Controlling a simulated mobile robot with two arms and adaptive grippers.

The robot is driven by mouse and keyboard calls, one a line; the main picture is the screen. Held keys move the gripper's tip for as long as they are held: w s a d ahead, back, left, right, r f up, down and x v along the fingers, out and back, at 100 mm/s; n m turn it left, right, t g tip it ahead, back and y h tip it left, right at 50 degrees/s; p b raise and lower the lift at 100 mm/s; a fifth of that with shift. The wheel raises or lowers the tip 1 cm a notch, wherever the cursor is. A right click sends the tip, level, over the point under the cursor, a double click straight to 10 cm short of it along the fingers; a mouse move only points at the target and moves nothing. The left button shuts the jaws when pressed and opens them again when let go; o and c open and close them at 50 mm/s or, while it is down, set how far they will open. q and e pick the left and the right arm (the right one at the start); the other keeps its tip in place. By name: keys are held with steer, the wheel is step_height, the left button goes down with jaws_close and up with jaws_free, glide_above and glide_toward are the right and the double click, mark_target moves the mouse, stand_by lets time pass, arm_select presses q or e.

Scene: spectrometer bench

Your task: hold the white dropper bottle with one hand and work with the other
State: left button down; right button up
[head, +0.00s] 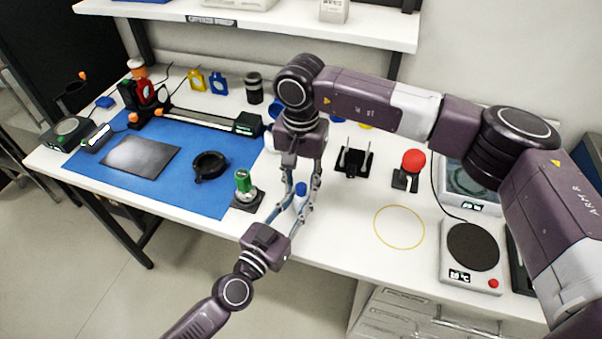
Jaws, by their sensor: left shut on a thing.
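The white dropper bottle with a blue cap (301,189) stands near the front edge of the bench, between my two grippers. Its lower body is partly hidden by fingers. My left gripper (297,205) reaches up from the lower left and is shut on the bottle. My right gripper (303,178) points down from above. Its fingers are spread on either side of the blue cap, with gaps showing, so it looks open. The fingertips of both grippers overlap in the picture.
A green cylinder on a dark stand (243,185) is close on the left. A black ring (209,165) lies on the blue mat (222,198). A black holder (353,160), red knob (413,160), yellow ring (399,228) and hotplate (472,248) are rightward. A shelf (260,18) overhangs the back.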

steer(key=shift+f, duration=0.1)
jaws_close()
steer(key=m, duration=0.6)
steer(key=shift+m, duration=0.4)
steer(key=m, duration=0.5)
steer(key=shift+m, duration=0.4)
steer(key=m, duration=0.3)
steer(key=shift+m, duration=0.4)
steer(key=m, duration=0.3)
steer(key=shift+m, duration=0.4)
steer(key=m, duration=0.6)
steer(key=shift+m, duration=0.4)
steer(key=shift+o, duration=0.7)
jaws_free()
